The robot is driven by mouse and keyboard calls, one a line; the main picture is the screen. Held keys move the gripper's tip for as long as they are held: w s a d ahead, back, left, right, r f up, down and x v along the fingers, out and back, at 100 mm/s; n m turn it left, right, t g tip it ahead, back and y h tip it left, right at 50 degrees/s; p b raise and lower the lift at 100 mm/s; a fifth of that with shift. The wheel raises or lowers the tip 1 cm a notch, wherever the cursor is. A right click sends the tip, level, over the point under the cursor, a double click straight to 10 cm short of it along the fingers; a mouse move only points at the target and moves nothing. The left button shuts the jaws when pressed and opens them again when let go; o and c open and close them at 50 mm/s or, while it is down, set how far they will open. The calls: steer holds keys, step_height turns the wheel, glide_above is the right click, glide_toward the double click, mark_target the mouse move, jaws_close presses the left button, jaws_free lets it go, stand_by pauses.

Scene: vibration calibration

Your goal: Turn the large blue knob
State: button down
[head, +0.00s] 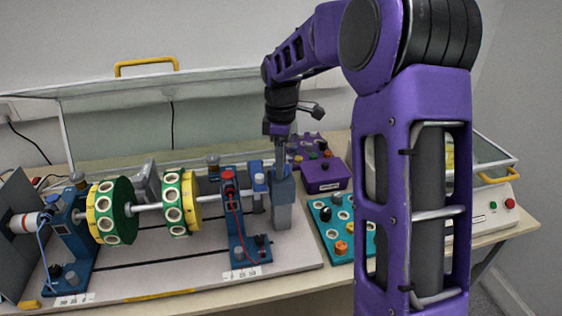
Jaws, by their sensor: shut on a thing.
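My gripper (281,165) points straight down over the right end of the test rig.
The rig base (190,262) carries a shaft with two green and yellow discs (112,212) (182,203) and blue supports (238,222). A purple box (324,176) and a teal panel with knobs (330,228) lie to the right. A raised clear cover (215,130) stands behind.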

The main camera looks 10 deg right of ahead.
steer(key=shift+n, duration=0.4)
steer(key=shift+c, duration=1.1)
jaws_free()
step_height(320, 180, up, 18)
steer(key=shift+f, duration=0.25)
steer(key=shift+w, duration=0.1)
